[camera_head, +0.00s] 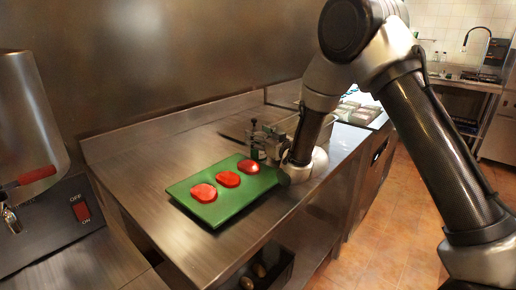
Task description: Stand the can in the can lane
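I cannot make out a can or a can lane in the head view. My gripper (258,146) is low over the far right end of a green board (222,213) on the steel counter. Its fingers are small and partly overlapped by my wrist, so I cannot tell whether they are open or hold anything. Three red round pieces lie in a row on the board: a left one (204,193), a middle one (228,179) and a right one (248,166). The right one is closest to my gripper. My arm hides part of the counter behind it.
The steel counter (150,170) has bare room left of the board, with a raised back edge. Packed containers (357,112) stand at the far right end. A machine with an on/off switch (81,211) is at the left. Dark items sit on a shelf below (268,268).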

